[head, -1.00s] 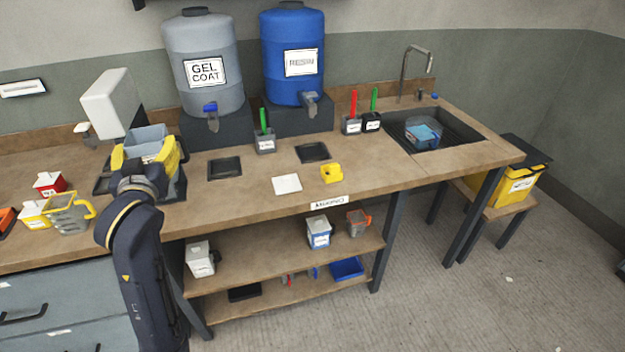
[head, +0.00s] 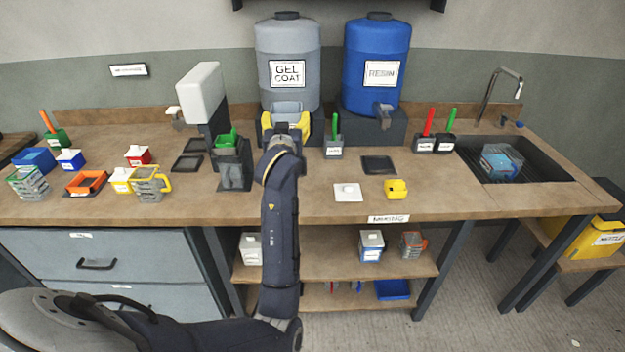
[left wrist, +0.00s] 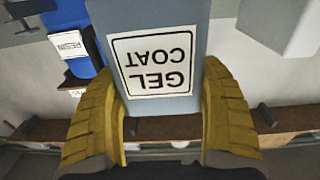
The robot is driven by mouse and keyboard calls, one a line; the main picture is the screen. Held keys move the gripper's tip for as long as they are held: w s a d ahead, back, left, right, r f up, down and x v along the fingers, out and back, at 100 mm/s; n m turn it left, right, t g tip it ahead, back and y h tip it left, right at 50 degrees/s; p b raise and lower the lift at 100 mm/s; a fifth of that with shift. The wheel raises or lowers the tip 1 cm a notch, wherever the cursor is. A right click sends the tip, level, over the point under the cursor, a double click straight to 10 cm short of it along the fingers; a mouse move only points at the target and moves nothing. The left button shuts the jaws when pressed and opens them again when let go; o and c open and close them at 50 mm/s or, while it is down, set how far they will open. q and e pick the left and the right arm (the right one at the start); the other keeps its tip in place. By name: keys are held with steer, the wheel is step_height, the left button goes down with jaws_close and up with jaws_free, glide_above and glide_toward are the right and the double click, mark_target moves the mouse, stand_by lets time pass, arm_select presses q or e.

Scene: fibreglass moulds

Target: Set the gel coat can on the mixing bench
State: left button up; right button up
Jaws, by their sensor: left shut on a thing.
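My left gripper (head: 286,124) is shut on the gel coat can, a grey, square-sided can (head: 286,108) that shows between its yellow fingers. In the left wrist view the can (left wrist: 200,30) fills the middle, with its GEL COAT label upside down in the picture and a yellow finger on each side. The can is in front of the grey gel coat drum; I cannot tell its exact height above the bench. The mixing bench (head: 450,200) is the wooden top on the right, with a MIXING label on its front edge. My right gripper is not in view.
The blue resin drum (head: 376,65) stands behind, a sink (head: 515,160) at the right. Bare wood lies between the yellow block and the sink.

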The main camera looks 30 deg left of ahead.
arm_select(q)
step_height(320, 180, down, 19)
steer(key=shift+r, duration=0.1)
stand_by(0.6)
steer(key=shift+f, duration=0.2)
steer(key=o, duration=1.6)
steer(key=shift+r, duration=0.2)
steer(key=v, duration=0.7)
steer(key=shift+s+d+f, duration=0.1)
steer(key=shift+s+d, duration=0.05)
steer(key=shift+s, duration=0.1)
steer(key=shift+f, duration=0.1)
